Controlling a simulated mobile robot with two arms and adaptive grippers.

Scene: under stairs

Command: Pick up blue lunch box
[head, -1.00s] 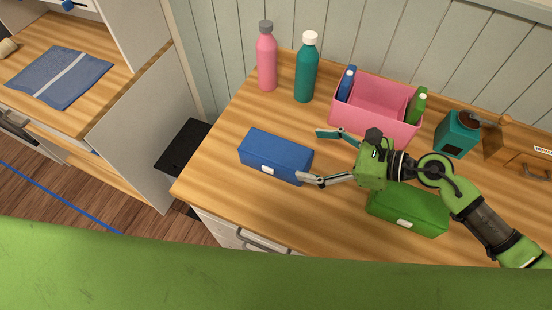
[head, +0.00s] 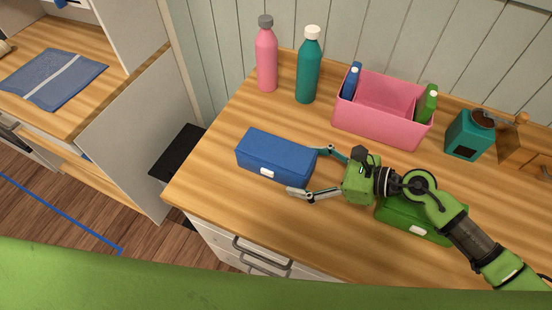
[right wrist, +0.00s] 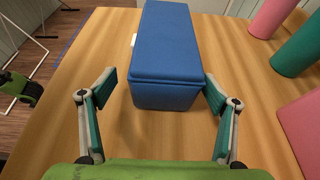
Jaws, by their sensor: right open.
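The blue lunch box (head: 274,157) lies on the wooden counter, left of my right gripper in the head view. My right gripper (head: 310,172) is open, with its fingers pointing at the box's right end. In the right wrist view, the blue lunch box (right wrist: 166,58) stretches away from the camera, and its near end sits between the spread fingertips of the right gripper (right wrist: 160,88). My left gripper is not in view.
A green lunch box (head: 405,222) lies partly hidden under my right arm. Behind stand a pink bin (head: 375,125) with small bottles, a pink bottle (head: 266,60), a teal bottle (head: 308,70) and a teal container (head: 466,138). Counter left of the blue box is clear.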

